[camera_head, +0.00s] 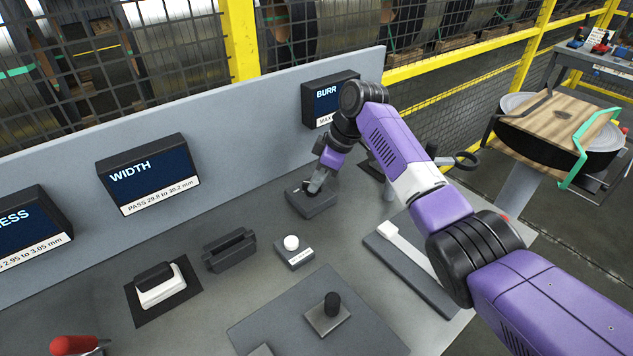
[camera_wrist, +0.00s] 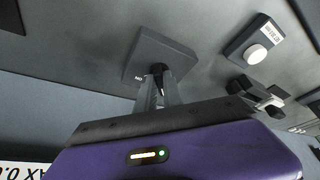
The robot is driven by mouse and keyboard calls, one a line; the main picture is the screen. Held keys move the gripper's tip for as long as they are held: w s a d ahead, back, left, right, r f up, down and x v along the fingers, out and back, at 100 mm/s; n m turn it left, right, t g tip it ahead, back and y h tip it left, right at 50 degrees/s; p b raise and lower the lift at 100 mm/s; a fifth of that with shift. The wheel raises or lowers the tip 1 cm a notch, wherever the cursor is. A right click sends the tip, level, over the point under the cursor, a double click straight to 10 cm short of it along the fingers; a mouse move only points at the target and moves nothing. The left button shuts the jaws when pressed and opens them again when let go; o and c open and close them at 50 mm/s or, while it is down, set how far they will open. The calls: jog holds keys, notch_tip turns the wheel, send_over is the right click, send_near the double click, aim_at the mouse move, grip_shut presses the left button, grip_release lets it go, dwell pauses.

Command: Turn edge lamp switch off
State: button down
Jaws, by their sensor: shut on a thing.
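The edge lamp switch is a dark grey box (camera_head: 314,205) on the bench, below the BURR display. In the wrist view the same box (camera_wrist: 168,52) shows at top centre, with a small black lever at its near edge and a small white mark that I cannot read for sure. My gripper (camera_head: 315,186) reaches down to the box from above. In the wrist view my gripper's fingers (camera_wrist: 158,88) are shut on the black lever, which they partly hide. I cannot tell the lever's setting.
A small box with a white button (camera_head: 291,243) stands left of and nearer than the switch; a black slotted block (camera_head: 230,250) is farther left. A grey back panel (camera_head: 262,100) carries the WIDTH (camera_head: 148,175) and BURR (camera_head: 322,100) displays.

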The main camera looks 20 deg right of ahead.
dwell(0.3)
jog(key=c, duration=1.5)
grip_release()
jog(key=shift+r, duration=0.1)
jog(key=shift+b+v, duration=0.35)
jog(key=shift+v, duration=3.5)
